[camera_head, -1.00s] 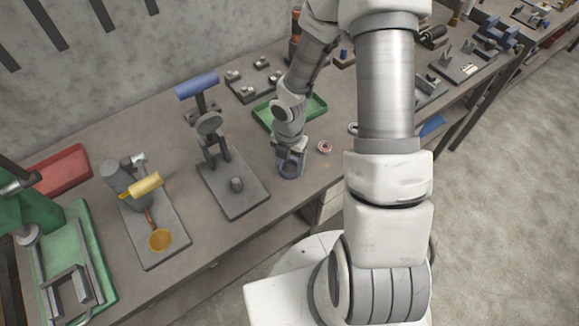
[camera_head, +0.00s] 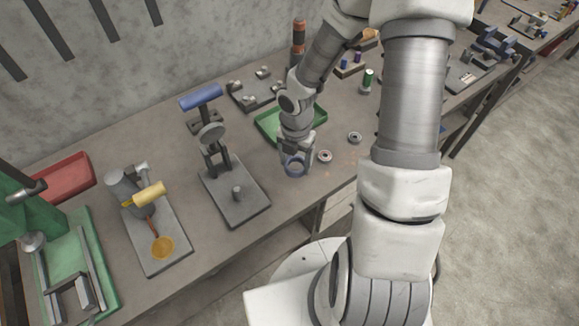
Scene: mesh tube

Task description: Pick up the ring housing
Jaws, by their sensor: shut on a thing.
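The ring housing (camera_head: 294,170) is a short blue-grey ring near the front edge of the workbench. My gripper (camera_head: 296,157) points down and is shut on it from above. The fingers are small and partly merge with the ring, so the exact grip is hard to see. I cannot tell for certain whether the ring touches the bench or hangs just above it.
Two small rings, one reddish (camera_head: 324,156) and one grey (camera_head: 354,137), lie to the right. A green tray (camera_head: 268,127) is behind my gripper.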

